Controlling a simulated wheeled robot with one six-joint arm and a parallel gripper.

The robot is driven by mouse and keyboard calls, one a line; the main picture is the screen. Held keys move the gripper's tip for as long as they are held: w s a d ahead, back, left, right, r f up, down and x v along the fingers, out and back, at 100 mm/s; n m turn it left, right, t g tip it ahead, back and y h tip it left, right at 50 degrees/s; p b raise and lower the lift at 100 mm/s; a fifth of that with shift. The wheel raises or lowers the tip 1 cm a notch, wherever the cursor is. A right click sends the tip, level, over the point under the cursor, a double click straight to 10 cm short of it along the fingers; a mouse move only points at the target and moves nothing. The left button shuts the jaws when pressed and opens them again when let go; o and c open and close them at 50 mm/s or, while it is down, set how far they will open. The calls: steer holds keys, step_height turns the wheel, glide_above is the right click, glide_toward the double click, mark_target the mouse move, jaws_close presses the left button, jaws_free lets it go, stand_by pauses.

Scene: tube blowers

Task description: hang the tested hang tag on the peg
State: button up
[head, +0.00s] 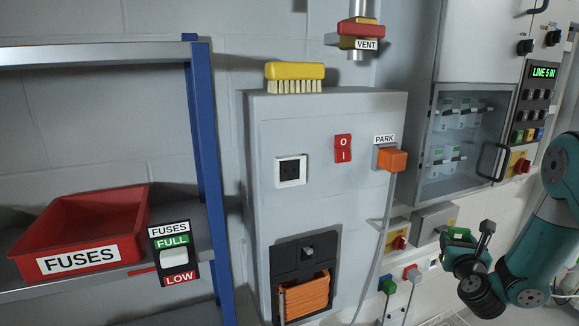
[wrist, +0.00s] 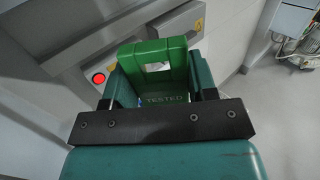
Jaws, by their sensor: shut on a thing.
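The hang tag (wrist: 158,62) is green, with a rectangular opening at its far end and the word TESTED near my jaws in the wrist view. My gripper (wrist: 162,88) is shut on it, one finger at each side of the tag. In the head view my gripper (head: 462,240) is at the lower right, in front of the wall, and a small green part of the tag (head: 459,232) shows there. The tag is in the air, with nothing through its opening that I can make out. I cannot pick out the peg in either view.
A grey cabinet (head: 340,110) with a yellow brush (head: 294,76) on top stands mid-picture. A breaker panel (head: 460,130) is above my gripper. A red FUSES bin (head: 85,225) sits on a shelf at left. A red round light (wrist: 99,79) shows left of the tag.

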step_height(320, 180, up, 22)
steer(key=p, duration=1.9)
steer(key=shift+r+p, duration=0.2)
steer(key=shift+p, duration=0.2)
steer(key=shift+f, duration=0.1)
